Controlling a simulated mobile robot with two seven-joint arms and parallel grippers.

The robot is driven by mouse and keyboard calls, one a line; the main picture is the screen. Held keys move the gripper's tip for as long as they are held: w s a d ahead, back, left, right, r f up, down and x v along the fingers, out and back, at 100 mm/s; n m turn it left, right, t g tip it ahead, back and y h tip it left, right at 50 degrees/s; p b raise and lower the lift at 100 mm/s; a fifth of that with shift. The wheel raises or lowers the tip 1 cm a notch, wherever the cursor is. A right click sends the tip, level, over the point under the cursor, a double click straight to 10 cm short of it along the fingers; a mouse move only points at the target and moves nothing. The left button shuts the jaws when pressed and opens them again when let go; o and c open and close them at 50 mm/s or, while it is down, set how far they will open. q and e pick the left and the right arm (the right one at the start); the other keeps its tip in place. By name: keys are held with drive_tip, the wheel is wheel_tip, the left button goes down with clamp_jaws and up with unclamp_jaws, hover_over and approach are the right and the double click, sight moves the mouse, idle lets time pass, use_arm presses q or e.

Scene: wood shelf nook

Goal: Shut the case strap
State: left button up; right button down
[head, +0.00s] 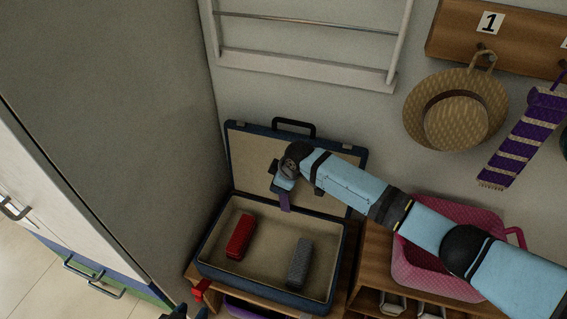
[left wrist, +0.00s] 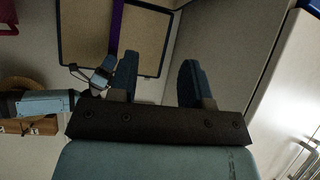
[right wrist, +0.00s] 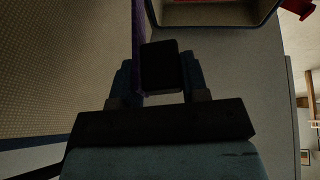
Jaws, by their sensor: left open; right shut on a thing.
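The open blue case (head: 212,273) has a beige lining and a raised lid (head: 248,150) with a black handle. A purple strap (head: 285,202) hangs by the lid and also shows in the left wrist view (left wrist: 117,28). My right gripper (head: 281,186), in front of the lid, is shut on a dark block-like end piece (right wrist: 160,66), seemingly the strap's; the purple band runs beside it in the right wrist view. My left gripper (head: 188,313) shows only its fingertips at the head view's bottom edge; it is open and empty in the left wrist view (left wrist: 160,80).
A red box (head: 240,236) and a grey box (head: 300,260) lie in the case. The case stands on a wooden bench (head: 353,290). A small red thing (head: 202,289) is at its front left. A pink basket (head: 420,270) stands right; a grey panel (head: 130,110) rises left.

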drive_tip(key=s+a+f+t+h+p, duration=0.1)
drive_tip(key=s+a+f+t+p, duration=0.1)
drive_tip(key=s, duration=0.6)
drive_tip(key=shift+s+a+f+n+t+h+p, duration=0.35)
drive_tip(key=shift+a+f+t, duration=0.55)
drive_tip(key=shift+f, duration=0.4)
drive_tip(key=shift+d, duration=0.1)
drive_tip(key=c, duration=0.7)
unclamp_jaws()
drive_tip(key=shift+w, duration=0.1)
drive_tip(key=shift+r, duration=0.1)
drive_tip(key=v, duration=1.3)
drive_tip(key=shift+s+d+r+p, duration=0.15)
drive_tip(key=shift+s+p, duration=0.25)
